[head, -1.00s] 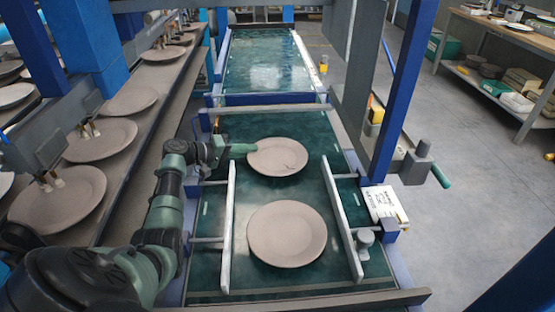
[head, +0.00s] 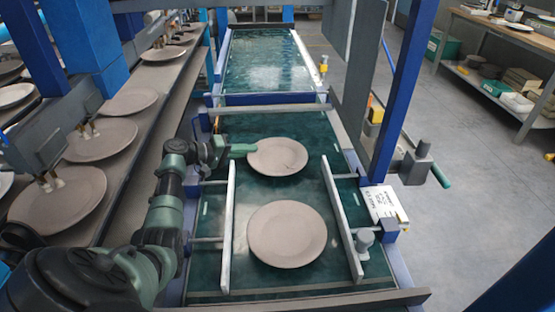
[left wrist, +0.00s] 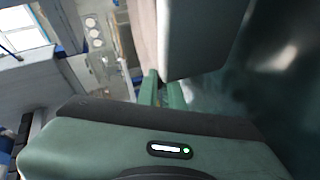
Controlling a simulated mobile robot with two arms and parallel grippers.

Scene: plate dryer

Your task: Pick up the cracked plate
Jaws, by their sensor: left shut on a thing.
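The cracked plate (head: 277,157) is the farther of two round beige-grey plates on the green belt. A small mark shows on its right part, too small to make out clearly. My left gripper (head: 246,150) reaches in from the left and is shut on the plate's left rim. In the left wrist view, the plate (left wrist: 198,35) is a pale surface at the upper middle, with the green fingers (left wrist: 162,90) at its edge. I cannot tell whether the plate is clear of the belt. My right gripper is not in view.
A second plate (head: 287,234) lies nearer on the belt, between two white guide rails (head: 228,228) (head: 341,220). A crossbar (head: 270,108) spans the belt behind the cracked plate. Several plates line a conveyor (head: 128,187) at left. Blue posts (head: 398,100) stand at right.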

